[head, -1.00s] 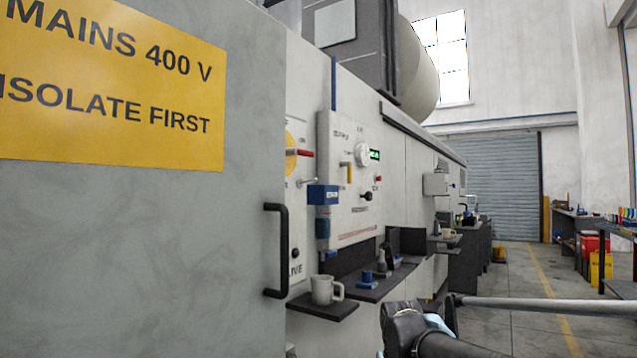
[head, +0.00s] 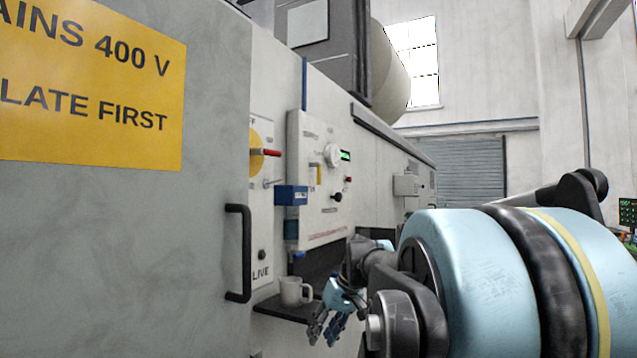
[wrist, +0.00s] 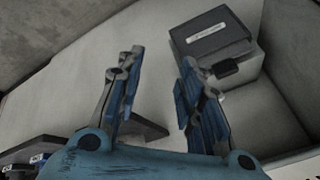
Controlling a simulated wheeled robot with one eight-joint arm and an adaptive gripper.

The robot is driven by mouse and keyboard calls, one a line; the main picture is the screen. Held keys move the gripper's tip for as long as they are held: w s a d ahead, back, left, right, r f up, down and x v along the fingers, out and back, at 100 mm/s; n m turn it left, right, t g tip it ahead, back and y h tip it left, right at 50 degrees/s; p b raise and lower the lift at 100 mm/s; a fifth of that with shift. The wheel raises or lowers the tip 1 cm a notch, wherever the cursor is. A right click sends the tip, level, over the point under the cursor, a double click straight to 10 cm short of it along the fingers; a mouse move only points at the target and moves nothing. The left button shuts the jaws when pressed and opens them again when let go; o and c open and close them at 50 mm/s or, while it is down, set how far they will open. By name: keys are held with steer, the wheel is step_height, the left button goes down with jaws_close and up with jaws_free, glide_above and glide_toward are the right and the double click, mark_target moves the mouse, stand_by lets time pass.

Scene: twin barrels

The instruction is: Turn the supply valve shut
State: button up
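No part is marked as the supply valve, so I cannot tell for sure which it is. A small yellow lever (head: 319,173) hangs upright on the white control panel (head: 326,212) below a round white dial (head: 332,155). Left of it, a red handle (head: 268,153) lies level across a yellow disc (head: 255,150). My gripper (head: 323,335) is low and right of the mug, below the panel and apart from both handles. The wrist view shows its two blue fingers (wrist: 160,58) spread, with nothing between them.
A grey cabinet door with a black handle (head: 238,253) and yellow sign (head: 95,85) fills the left. A white mug (head: 292,290) stands on a dark shelf (head: 285,310). A blue box (head: 291,195) juts beside the panel. A dark-topped box (wrist: 213,40) shows in the wrist view.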

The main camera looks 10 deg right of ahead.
steer(key=w+r+n+t+y, duration=0.2)
steer(key=w+r+y, duration=0.1)
steer(key=w+r, duration=0.9)
steer(key=n+t+y, duration=0.4)
steer(key=t+y, duration=0.1)
steer(key=t, duration=0.3)
glide_toward(319, 177)
steer(key=x, duration=1)
steer(key=shift+w, duration=0.45)
